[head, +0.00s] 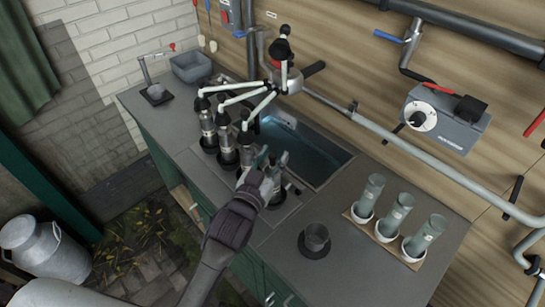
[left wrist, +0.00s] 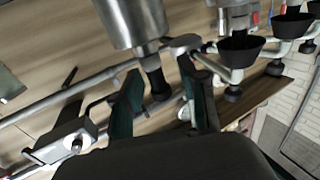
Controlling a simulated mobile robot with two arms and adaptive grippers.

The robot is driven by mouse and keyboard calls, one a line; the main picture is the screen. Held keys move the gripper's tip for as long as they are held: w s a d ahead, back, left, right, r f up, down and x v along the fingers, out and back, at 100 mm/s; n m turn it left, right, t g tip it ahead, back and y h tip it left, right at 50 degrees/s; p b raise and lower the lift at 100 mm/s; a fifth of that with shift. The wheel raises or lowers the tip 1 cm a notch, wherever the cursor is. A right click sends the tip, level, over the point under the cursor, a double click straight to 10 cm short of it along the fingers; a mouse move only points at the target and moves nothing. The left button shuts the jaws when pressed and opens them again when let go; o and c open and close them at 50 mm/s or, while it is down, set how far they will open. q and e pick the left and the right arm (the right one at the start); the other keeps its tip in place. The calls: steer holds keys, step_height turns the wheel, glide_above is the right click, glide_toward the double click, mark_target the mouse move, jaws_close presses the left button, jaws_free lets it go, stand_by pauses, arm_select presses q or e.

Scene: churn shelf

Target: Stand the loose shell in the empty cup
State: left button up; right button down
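A metal shell with a narrow black neck (left wrist: 135,22) shows large in the left wrist view. My left gripper (left wrist: 165,95) has its two dark green fingers apart on either side of that neck, with gaps visible. In the head view, my left gripper (head: 269,162) is at the front end of the row of shells and hides most of this shell. A dark, empty-looking cup (head: 315,237) stands upright on a round base on the counter, to the front right of the gripper. My right gripper is out of view.
Several shells (head: 208,128) stand in a row behind, with white tubes leading to a claw (head: 287,78). A sink (head: 295,150) lies behind the gripper. Three greenish bottles (head: 397,214) stand in white cups at right. Counter around the dark cup is clear.

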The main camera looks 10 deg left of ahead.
arm_select(q)
steer(key=shift+r, duration=0.3)
steer(key=s+a+b, duration=0.2)
steer(key=s, duration=1)
steer(key=shift+b, duration=0.4)
steer(key=shift+w+a+f, duration=0.1)
